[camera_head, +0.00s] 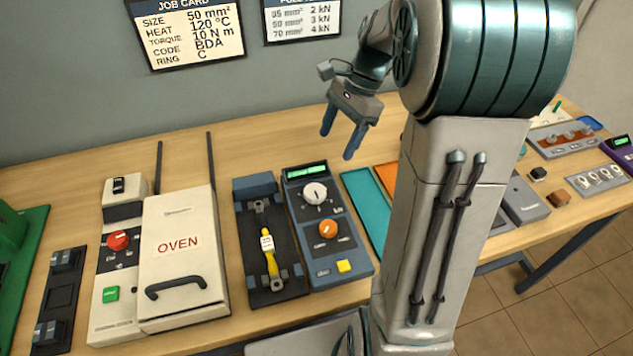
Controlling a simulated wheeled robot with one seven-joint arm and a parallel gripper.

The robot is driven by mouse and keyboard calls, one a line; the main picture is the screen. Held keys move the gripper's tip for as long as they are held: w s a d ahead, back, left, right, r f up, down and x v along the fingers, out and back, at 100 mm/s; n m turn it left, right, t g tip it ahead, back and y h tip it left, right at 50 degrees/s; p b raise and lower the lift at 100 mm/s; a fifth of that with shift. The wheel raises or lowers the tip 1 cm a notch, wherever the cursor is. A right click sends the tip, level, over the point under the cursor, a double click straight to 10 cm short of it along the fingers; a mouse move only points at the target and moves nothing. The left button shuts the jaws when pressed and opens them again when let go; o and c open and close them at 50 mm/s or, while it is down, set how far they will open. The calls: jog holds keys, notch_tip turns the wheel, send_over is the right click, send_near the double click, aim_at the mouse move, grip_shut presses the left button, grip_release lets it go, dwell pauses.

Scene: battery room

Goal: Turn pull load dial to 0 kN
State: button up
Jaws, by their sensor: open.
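A blue-grey control box (340,263) stands on the bench, with a small green-lit display at its top. It carries a white dial (315,193) and, below that, an orange knob (328,228). Which of the two is the pull load dial, and the settings and display reading, are too small to tell. Beside the box on the left is a dark fixture (247,245) holding a yellow cable with a white tag. My gripper (339,143) is open and empty, fingers pointing down, in the air behind and above the box, apart from both knobs.
A white oven (184,254) with a black handle and a controller with a red knob (118,240) stand to the left. Teal (366,205) and orange trays lie to the right, partly hidden by my arm. Bench behind the box is clear. Job card (190,32) hangs behind.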

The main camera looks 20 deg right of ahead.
aim_at(315, 190)
jog(key=x, duration=1.3)
jog(key=shift+a+f, duration=0.1)
jog(key=shift+f, duration=0.15)
jog(key=c, duration=1)
